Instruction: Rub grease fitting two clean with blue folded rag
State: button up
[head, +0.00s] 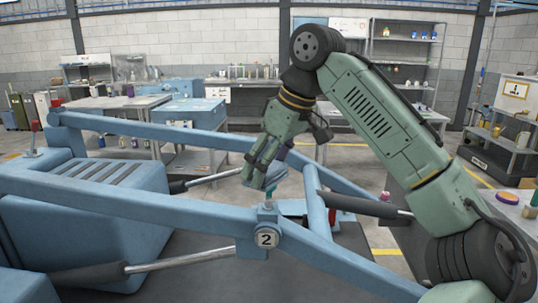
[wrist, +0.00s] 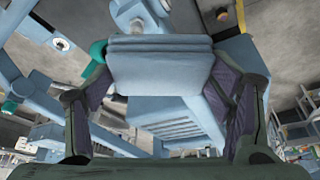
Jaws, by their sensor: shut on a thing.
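The blue folded rag (wrist: 160,70) is held between both fingers of my gripper (wrist: 160,92) in the wrist view. In the head view my gripper (head: 262,168) points down over the blue frame, and the rag (head: 251,178) shows at its fingertips. Below it, a small post with a teal part (head: 270,191) stands on the beam above the round "2" plate (head: 266,239). The rag is close to this fitting; whether they touch, I cannot tell. A teal part (wrist: 97,52) also shows just left of the rag in the wrist view.
Blue beams (head: 140,205) and a silver rod (head: 185,257) surround the spot. Another beam (head: 316,200) stands close to the right of the gripper. Workbenches (head: 125,103) and a shelf unit (head: 405,45) stand farther back.

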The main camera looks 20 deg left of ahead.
jog(key=shift+f+b, duration=1.05)
jog(key=shift+f, duration=1.7)
jog(key=shift+f, duration=0.55)
jog(key=shift+s+a+r, duration=0.1)
jog(key=shift+a+r, duration=0.05)
jog(key=shift+a, duration=0.45)
jog(key=shift+d, duration=0.2)
jog(key=shift+w+d+p, duration=0.15)
jog(key=shift+d+p, duration=0.1)
jog(key=shift+d, duration=0.25)
jog(key=shift+w+d+p, duration=0.15)
jog(key=shift+d+p, duration=0.1)
jog(key=shift+d, duration=0.25)
jog(key=shift+a, duration=0.1)
